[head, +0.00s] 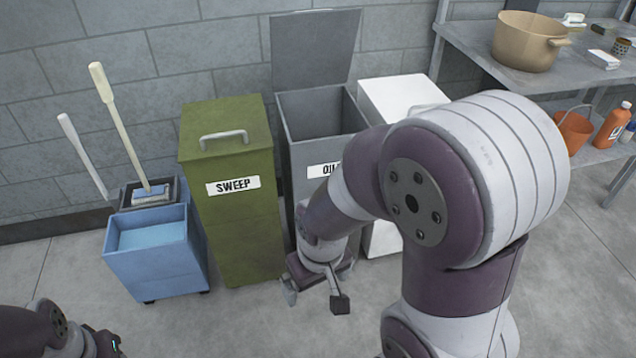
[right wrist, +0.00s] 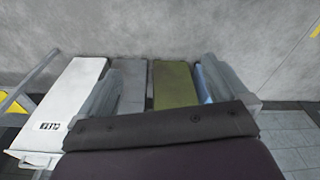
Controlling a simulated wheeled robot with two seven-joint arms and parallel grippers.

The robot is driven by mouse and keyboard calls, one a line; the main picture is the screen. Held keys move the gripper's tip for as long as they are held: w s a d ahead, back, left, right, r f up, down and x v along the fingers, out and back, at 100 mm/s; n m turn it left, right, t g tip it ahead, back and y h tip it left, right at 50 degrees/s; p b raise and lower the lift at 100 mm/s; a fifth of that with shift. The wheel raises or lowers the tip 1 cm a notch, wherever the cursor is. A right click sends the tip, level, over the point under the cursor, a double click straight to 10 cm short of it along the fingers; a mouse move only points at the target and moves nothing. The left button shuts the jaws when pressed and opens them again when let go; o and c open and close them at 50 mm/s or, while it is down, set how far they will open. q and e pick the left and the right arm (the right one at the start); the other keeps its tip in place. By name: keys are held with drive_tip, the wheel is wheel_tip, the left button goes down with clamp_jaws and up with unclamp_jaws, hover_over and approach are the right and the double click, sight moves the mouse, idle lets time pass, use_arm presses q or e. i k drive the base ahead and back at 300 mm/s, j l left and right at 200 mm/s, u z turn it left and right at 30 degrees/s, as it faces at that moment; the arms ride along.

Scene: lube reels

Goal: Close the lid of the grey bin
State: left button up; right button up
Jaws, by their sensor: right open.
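The grey bin (head: 308,115) stands against the wall between a green bin and a white bin, with part of its "OIL" label showing. Its flat grey lid (head: 315,45) is open, raised upright at the back near the wall. My right arm hides the bin's lower right front. My right gripper (head: 316,294) is open and empty, low in front of the bins, well below the lid. In the right wrist view its two fingers (right wrist: 168,88) stand apart, with grey and green bin surfaces between them. Of my left arm only a dark part shows at the lower left; its gripper is out of view.
The green "SWEEP" bin (head: 228,140) is closed, with a handle on top. The white bin (head: 402,92) stands to the right. A blue wheeled bucket (head: 155,262) and mop handles are at left. A metal shelf (head: 480,42) holds a pot (head: 522,45). Floor in front is clear.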

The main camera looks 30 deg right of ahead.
sight(311, 48)
drive_tip(key=i+l, duration=0.2)
drive_tip(key=i, duration=0.2)
drive_tip(key=i+l, duration=0.25)
drive_tip(key=i, duration=0.15)
drive_tip(key=j+u, duration=0.05)
